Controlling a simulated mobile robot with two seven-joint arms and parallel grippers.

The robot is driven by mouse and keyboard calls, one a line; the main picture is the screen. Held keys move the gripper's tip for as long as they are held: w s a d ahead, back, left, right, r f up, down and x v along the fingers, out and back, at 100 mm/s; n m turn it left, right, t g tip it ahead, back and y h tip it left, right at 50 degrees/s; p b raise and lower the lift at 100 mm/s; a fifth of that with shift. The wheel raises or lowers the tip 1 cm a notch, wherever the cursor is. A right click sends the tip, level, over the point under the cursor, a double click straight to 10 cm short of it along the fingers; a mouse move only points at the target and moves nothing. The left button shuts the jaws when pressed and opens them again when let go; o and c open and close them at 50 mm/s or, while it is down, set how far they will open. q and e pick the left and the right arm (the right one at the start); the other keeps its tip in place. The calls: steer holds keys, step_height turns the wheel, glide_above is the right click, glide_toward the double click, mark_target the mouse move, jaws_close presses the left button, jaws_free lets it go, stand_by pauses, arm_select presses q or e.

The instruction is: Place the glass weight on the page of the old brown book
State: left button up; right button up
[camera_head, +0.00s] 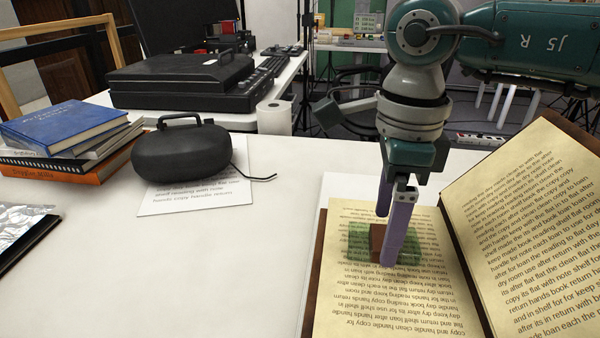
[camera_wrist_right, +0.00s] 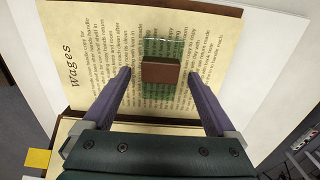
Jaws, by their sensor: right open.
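The old brown book (camera_head: 330,300) lies open on the white table, its right page raised at a slant. The glass weight (camera_head: 358,243), a green clear block with a brown block-like part on top, rests on the left page. It also shows in the right wrist view (camera_wrist_right: 160,48). My right gripper (camera_head: 391,240) is open, pointing down over the weight. In the right wrist view its two purple fingers (camera_wrist_right: 160,75) stand apart on either side of the weight, with a gap to each side. My left gripper is not in view.
A black rounded case (camera_head: 180,155) stands on a printed sheet (camera_head: 190,198) left of the book. Stacked books (camera_head: 70,135) lie at the far left. A dark-edged tray-like item (camera_head: 20,235) is at the left edge. The table's (camera_head: 180,280) front middle is clear.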

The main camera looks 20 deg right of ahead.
mark_target(383, 237)
step_height(383, 237, up, 11)
steer(key=p, duration=0.1)
steer(key=shift+f, duration=0.15)
stand_by(0.3)
